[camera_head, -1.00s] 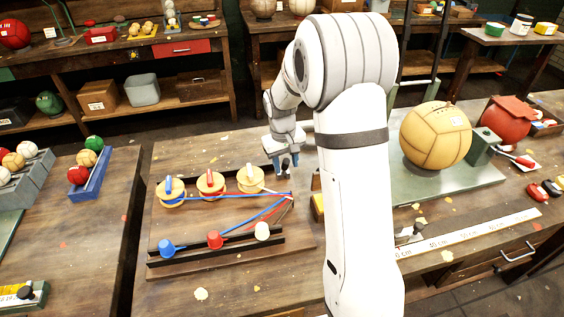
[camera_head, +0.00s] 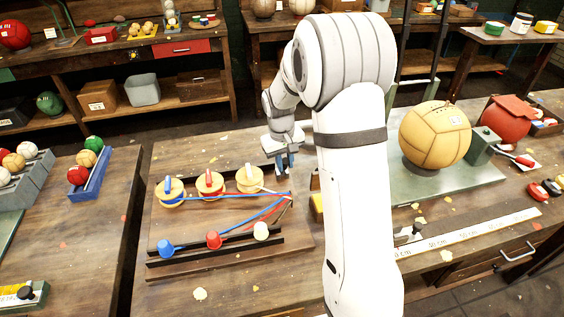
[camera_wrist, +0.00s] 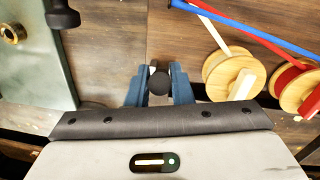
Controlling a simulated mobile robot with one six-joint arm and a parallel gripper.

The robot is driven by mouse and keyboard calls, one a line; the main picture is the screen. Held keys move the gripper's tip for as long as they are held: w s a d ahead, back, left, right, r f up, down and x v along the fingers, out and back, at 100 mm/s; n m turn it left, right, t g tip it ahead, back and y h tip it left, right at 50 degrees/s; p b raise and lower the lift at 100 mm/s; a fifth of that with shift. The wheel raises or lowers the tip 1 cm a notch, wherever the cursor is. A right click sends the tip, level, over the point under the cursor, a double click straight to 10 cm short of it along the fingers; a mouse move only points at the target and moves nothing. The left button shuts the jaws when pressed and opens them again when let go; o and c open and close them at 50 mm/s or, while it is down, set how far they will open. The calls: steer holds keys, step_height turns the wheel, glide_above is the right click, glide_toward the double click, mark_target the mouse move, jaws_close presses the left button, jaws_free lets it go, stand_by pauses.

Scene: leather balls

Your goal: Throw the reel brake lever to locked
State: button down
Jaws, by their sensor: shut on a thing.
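My gripper (camera_head: 286,168) is beyond my forearm, at the back right corner of the reel board (camera_head: 200,270). In the wrist view, the blue fingers of my gripper (camera_wrist: 158,74) are closed around a round black knob (camera_wrist: 159,84), seen end-on. The knob looks like the end of the brake lever; its shaft and any lock marking are hidden. Three wooden reels stand on the board: one with blue cord (camera_head: 171,190), one with red (camera_head: 210,183) and one with white (camera_head: 249,179). The white-cord reel (camera_wrist: 232,74) is right of my fingers in the wrist view.
Cords run from the reels and cups to the board's right side. A green plate (camera_head: 440,190) with a large tan ball (camera_head: 434,134) lies to the right.

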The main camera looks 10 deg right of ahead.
steer(key=shift+w+r+g+p, duration=0.6)
steer(key=shift+w+g+p, duration=0.45)
steer(key=shift+p, duration=1.05)
steer(key=w+g+p, duration=0.2)
steer(key=shift+g+p, duration=0.35)
steer(key=shift+p, duration=0.05)
steer(key=shift+w+f+g, duration=0.2)
steer(key=shift+w+g, duration=0.45)
steer(key=shift+g, duration=0.15)
steer(key=shift+w+f+g, duration=0.25)
steer(key=shift+w+g, duration=0.35)
steer(key=shift+g, duration=0.2)
steer(key=shift+w+f+g, duration=0.2)
steer(key=shift+w+g, duration=0.45)
steer(key=shift+g, duration=0.15)
steer(key=shift+w, duration=0.1)
steer(key=shift+n, duration=0.3)
steer(key=c, duration=1.4)
jaws_free()
steer(key=shift+w, duration=0.1)
steer(key=shift+o, duration=0.5)
